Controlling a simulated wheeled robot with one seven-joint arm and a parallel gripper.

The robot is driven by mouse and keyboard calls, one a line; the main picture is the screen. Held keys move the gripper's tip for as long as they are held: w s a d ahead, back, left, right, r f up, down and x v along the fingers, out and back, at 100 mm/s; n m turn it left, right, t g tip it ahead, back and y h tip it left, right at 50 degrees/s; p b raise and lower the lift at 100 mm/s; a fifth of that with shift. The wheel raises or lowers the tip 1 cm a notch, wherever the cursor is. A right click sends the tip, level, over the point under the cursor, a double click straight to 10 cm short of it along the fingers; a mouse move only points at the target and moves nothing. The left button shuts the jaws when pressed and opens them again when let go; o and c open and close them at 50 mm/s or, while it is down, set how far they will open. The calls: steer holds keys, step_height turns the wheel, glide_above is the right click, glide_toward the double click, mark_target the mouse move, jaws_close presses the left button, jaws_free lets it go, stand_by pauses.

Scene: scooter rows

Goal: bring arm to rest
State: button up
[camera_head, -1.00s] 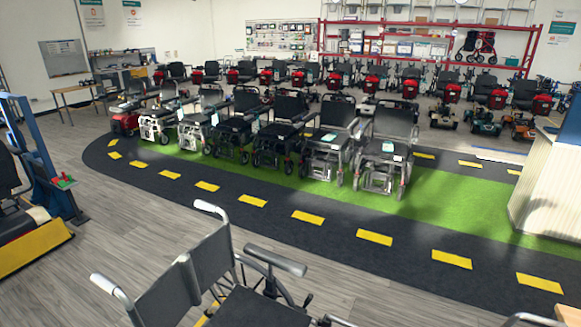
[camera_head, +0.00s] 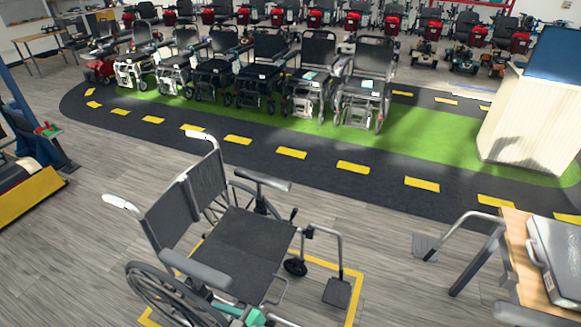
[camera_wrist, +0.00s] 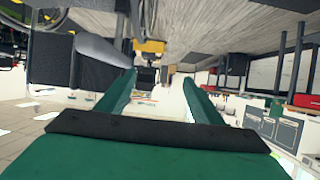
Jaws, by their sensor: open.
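My gripper (camera_wrist: 160,80) shows in the wrist view as two green fingers set apart, with nothing visible between them. The room looks upside down in that view, with the wood floor at the top.
A black wheelchair (camera_head: 235,255) stands close in front, inside a yellow floor outline. A wooden table (camera_head: 515,240) with a grey case (camera_head: 560,258) is at the lower right. A white counter (camera_head: 530,120) stands behind it. Several wheelchairs line the green strip (camera_head: 420,125). Grey floor is open at left.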

steer(key=s+d+f+m+t+h, duration=0.35)
steer(key=s+d+m, duration=0.2)
steer(key=d, duration=0.25)
steer(key=s+d+f+m+t+h, duration=0.2)
steer(key=s+d+f+m+h, duration=0.1)
steer(key=s+d+m+h, duration=0.25)
steer(key=s+d+r+m+t+h, duration=0.1)
steer(key=s+d+r+t, duration=0.1)
steer(key=s+d+r, duration=0.2)
steer(key=s+d+r+m+t+h, duration=0.1)
steer(key=s+d+r, duration=0.3)
steer(key=s+r, duration=0.5)
step_height(320, 180, up, 2)
steer(key=shift+s+d+r+t+h, duration=0.15)
steer(key=shift+s+t+h, duration=0.1)
steer(key=shift+t+h, duration=0.4)
